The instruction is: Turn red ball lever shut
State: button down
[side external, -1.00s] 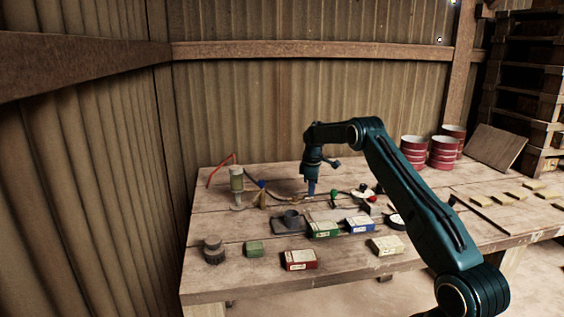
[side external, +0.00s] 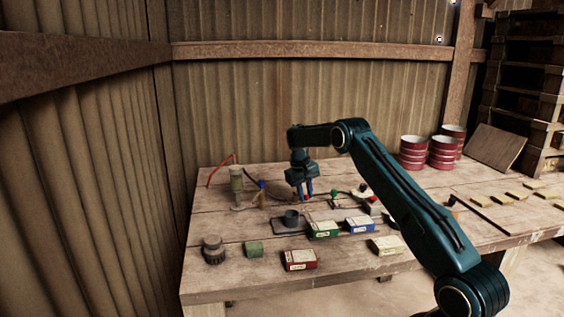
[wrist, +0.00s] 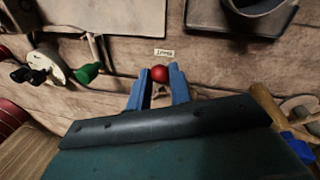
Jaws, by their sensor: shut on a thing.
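The red ball (wrist: 159,73) of the lever shows in the wrist view, between the tips of the two blue fingers of my gripper (wrist: 157,82). My gripper is shut on it. The lever's arm below the ball is mostly hidden by the fingers. A small white label (wrist: 164,53) lies on the wood just beyond the ball; its text is too small to read surely. In the side view my gripper (side external: 306,193) points down low over the middle of the table, behind the dark cup.
A dark cup on a plate (side external: 291,218) and several small boxes, such as a red one (side external: 298,260), stand in front. A green knob (wrist: 88,73) and a pale disc (wrist: 48,66) with black knobs sit nearby. A glass-bodied stand (side external: 236,180) is left.

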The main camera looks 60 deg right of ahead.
jog(key=m, duration=0.1)
jog(key=w+a+m, duration=0.1)
jog(key=m, duration=0.1)
jog(key=a+m, duration=0.1)
jog(key=shift+w+m+g+y, duration=0.3)
jog(key=shift+m+g+y, duration=0.1)
jog(key=shift+w+a+m, duration=0.1)
jog(key=shift+a+m, duration=0.1)
jog(key=shift+m, duration=0.1)
jog(key=c, duration=1.3)
grip_release()
jog(key=shift+s+d, duration=0.15)
jog(key=shift+s, duration=0.05)
